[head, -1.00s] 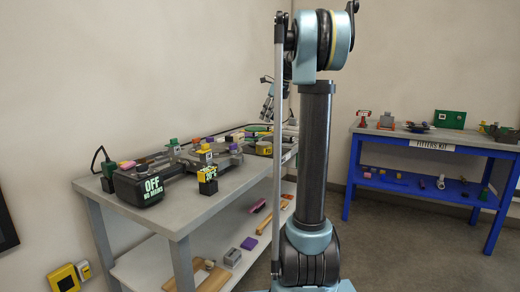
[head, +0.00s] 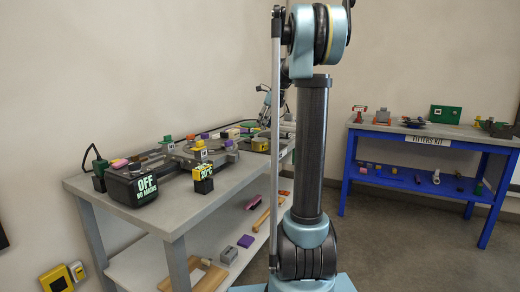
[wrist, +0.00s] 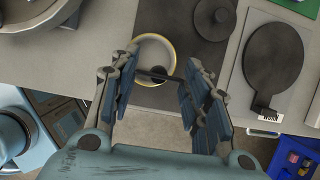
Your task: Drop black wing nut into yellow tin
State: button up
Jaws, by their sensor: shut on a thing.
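My gripper (wrist: 160,73) shows in the wrist view with its two blue-padded fingers apart. Between the fingertips it holds a small black wing nut (wrist: 158,76), seen as a dark hub with a thin dark bar reaching toward both fingers. The yellow tin (wrist: 171,46), round with a yellow rim and pale inside, lies just beyond the fingertips. The wing nut overlaps the tin's near part in the picture; its height above the tin is unclear. In the head view the gripper is largely hidden behind my arm, and I cannot pick out the tin.
A dark round disc with a knob (wrist: 215,16) and a dark round paddle (wrist: 273,60) lie right of the tin. A blue-framed table (head: 400,190) stands at the right.

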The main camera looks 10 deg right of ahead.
jog(key=o, duration=0.9)
jog(key=shift+o, duration=0.2)
jog(key=v, duration=1.2)
jog(key=shift+f, duration=0.1)
jog(key=s+a+f+n+h, duration=0.1)
jog(key=s+f+n, duration=1.1)
jog(key=s+f, duration=0.6)
jog(key=s+a+f+n+h, duration=0.2)
jog(key=s+f+n, duration=1.1)
jog(key=s+f, duration=0.5)
jog(key=s, duration=0.5)
jog(key=shift+a+f+h, duration=0.25)
jog(key=shift+a+h, duration=0.05)
jog(key=shift+a, duration=0.05)
